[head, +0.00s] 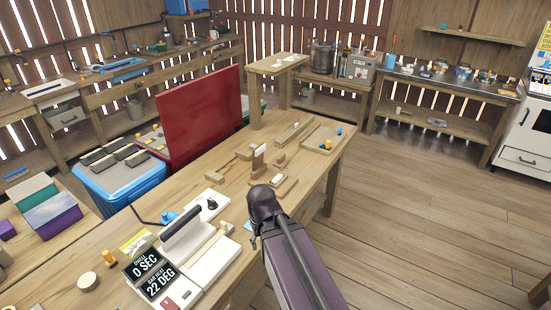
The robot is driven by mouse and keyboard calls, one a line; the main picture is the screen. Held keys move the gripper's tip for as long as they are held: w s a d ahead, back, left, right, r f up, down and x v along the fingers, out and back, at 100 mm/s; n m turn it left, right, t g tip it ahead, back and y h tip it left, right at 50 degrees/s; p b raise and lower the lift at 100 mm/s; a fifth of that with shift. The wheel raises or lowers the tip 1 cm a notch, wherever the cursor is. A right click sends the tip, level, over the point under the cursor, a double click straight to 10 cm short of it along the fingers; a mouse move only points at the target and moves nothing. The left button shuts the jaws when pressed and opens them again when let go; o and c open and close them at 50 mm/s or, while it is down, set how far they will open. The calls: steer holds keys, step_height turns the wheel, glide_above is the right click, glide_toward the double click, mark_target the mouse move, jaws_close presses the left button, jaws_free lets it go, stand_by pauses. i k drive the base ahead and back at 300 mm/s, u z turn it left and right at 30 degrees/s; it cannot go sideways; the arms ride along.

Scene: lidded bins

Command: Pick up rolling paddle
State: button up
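Several small wooden tools lie on the long wooden workbench (215,182). A flat piece with a handle-like strip (243,154) lies left of a small upright block (259,157); it may be the rolling paddle, but it is too small to be sure. A long narrow wooden piece (293,133) lies further back, and a short one (280,162) lies right of the upright block. My dark arm reaches in from the bottom, and its end, with my gripper (254,240), is at the bench's near right edge, apart from these tools. The fingers are mostly hidden, and their opening is unclear.
A white device (192,252) with displays stands at the bench's front left. A shallow wooden tray (312,146) with small blue and yellow items is at the far right end. A red upright panel (199,112) stands behind a blue bin (128,188). The floor (430,220) right is open.

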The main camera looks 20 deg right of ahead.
mark_target(281, 161)
steer(key=z, duration=0.15)
steer(key=i, duration=0.9)
steer(key=z, duration=0.4)
